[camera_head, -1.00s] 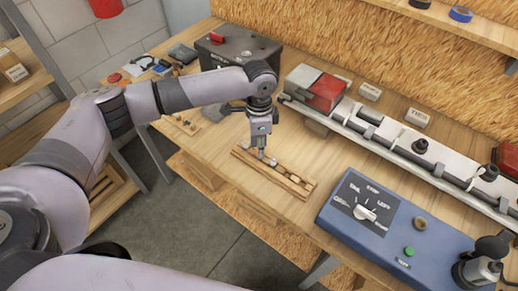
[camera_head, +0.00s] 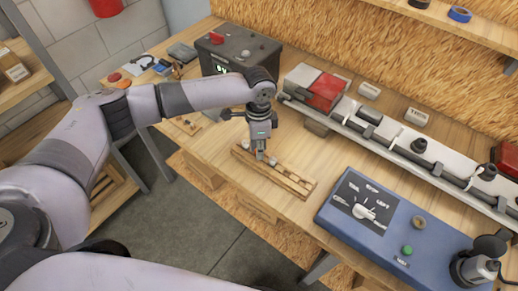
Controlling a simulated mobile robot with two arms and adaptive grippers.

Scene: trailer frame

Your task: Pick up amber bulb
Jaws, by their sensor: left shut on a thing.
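A narrow wooden rack (camera_head: 292,184) lies on the workbench, with several small parts set along it. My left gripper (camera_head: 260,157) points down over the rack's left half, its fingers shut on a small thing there. The fingers hide most of that thing, and its colour is too small to tell, so I cannot say if it is the amber bulb. It still appears to be at the rack, not clearly raised above it.
A blue control box (camera_head: 345,238) with a dial stands on the right. A dark box (camera_head: 238,50) stands behind my left arm. A long metal rail (camera_head: 395,138) runs along the back. Bare wooden workbench (camera_head: 225,140) lies left of the rack.

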